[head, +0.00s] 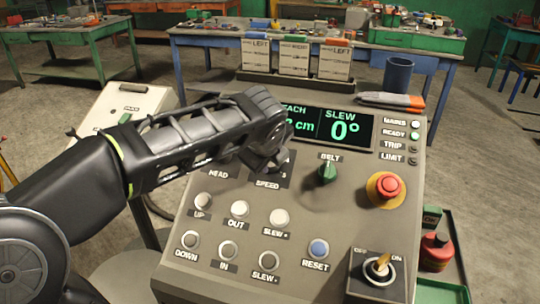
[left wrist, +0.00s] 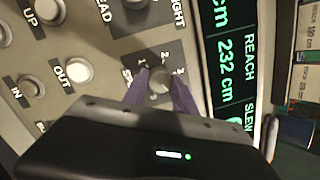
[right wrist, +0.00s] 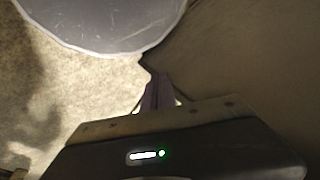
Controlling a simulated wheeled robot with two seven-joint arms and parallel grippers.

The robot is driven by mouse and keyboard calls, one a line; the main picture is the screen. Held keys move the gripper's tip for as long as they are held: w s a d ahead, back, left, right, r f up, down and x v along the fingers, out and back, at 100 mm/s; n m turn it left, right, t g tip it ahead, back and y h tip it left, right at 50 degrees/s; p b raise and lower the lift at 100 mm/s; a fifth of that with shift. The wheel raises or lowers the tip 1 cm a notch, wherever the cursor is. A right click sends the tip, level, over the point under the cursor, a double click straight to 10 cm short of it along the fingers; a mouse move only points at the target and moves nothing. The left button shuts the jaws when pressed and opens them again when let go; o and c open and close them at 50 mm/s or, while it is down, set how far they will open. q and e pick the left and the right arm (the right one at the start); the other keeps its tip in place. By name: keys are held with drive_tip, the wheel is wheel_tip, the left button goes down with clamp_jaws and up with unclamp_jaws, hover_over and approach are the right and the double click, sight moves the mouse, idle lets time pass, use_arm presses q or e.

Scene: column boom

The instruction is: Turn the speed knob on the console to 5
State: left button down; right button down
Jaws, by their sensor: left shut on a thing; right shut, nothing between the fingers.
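The console (head: 335,232) stands in front of me, with its sloped panel of buttons and knobs. My left gripper (head: 268,168) is over the speed knob, and the arm hides most of the knob in the head view. In the left wrist view the grey speed knob (left wrist: 159,82) sits between the two purple fingers of the left gripper (left wrist: 160,88), which are shut on it. Its dial marks are partly covered, so I cannot read the setting. My right gripper (right wrist: 158,92) is shut and empty, pointing down near the floor beside a round grey surface.
The green belt knob (head: 327,172) and the red emergency button (head: 388,186) are right of the speed knob. Several push buttons lie below it. The display (head: 340,128) reads slew 0°.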

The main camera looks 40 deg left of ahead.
use_arm(q)
drive_tip(key=m+p, duration=0.1)
drive_tip(key=m, duration=0.2)
drive_tip(key=shift+r, duration=0.2)
drive_tip(key=m+p, duration=0.2)
drive_tip(key=shift+m+t+h, duration=0.3)
drive_tip(key=shift+m+t, duration=0.1)
drive_tip(key=m+p, duration=0.2)
drive_tip(key=m, duration=0.1)
drive_tip(key=shift+p, duration=0.3)
drive_tip(key=shift+f+m+h+p, duration=0.15)
drive_tip(key=shift+m+h+p, duration=0.3)
drive_tip(key=shift+m, duration=0.25)
drive_tip(key=c, duration=1)
unclamp_jaws()
drive_tip(key=shift+s, duration=0.1)
